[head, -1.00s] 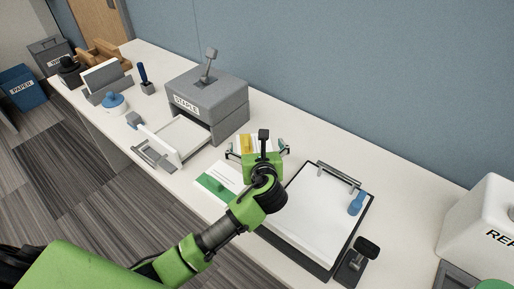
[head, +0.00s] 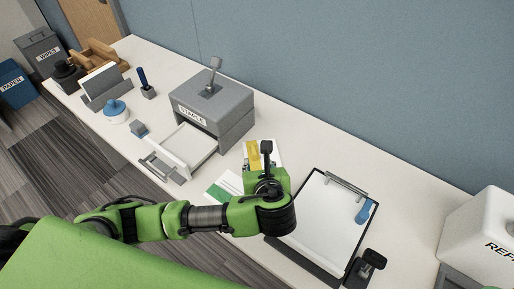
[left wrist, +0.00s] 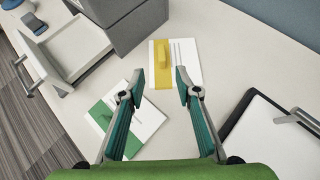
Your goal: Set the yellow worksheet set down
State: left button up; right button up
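The yellow worksheet set (head: 252,152), white sheets with a yellow band and a raised yellow grip, lies on the white table just right of the stapler. In the left wrist view the set (left wrist: 189,68) lies flat beyond my fingertips. My left gripper (left wrist: 164,90) is open there, its two fingers wide apart with nothing between them. My right gripper is not in view.
A green-banded worksheet set (head: 222,187) lies nearer the front edge. A black clipboard (head: 318,225) is to the right. The grey stapler box (head: 212,105) stands behind left, with an open drawer (head: 188,148). A white box (head: 490,225) is far right.

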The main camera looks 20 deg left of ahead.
aim_at(254, 151)
pick_arm(q)
jog(key=x, duration=0.7)
jog(key=shift+d+f, duration=0.1)
jog(key=shift+f, duration=0.05)
jog(key=shift+p+x, duration=0.4)
jog(key=shift+x, duration=2.55)
jog(key=shift+d, duration=0.15)
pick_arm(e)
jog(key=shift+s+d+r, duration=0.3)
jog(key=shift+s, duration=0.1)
pick_arm(q)
grip_shut()
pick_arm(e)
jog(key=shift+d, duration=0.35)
